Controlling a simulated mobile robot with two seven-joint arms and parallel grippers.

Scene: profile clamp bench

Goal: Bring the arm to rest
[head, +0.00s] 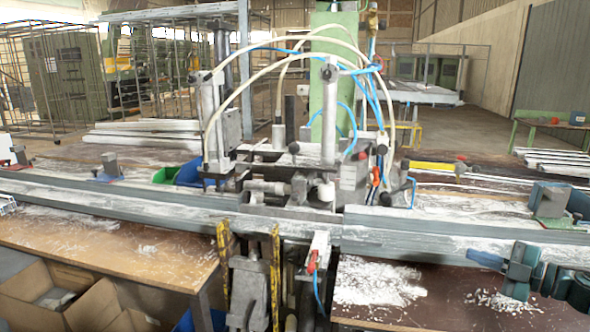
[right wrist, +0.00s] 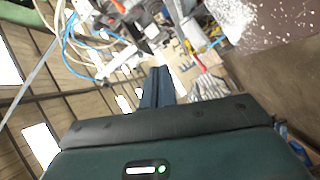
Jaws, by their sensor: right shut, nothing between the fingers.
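My right gripper (head: 484,259) comes in from the lower right of the head view, in front of the long metal profile rail. Its blue fingers are together, point left and hold nothing. In the right wrist view the shut fingers (right wrist: 157,86) stick out past the dark gripper body, with blurred bench parts beyond them. From these views I cannot tell how far the fingers are from the rail. My left gripper is in neither view.
The clamp machine (head: 325,180), with curved hoses, stands at the centre. A profile rail (head: 430,248) runs across the bench. White shavings (head: 375,284) lie on the brown bench top below my right gripper's left side. Cardboard boxes (head: 95,297) stand at the lower left.

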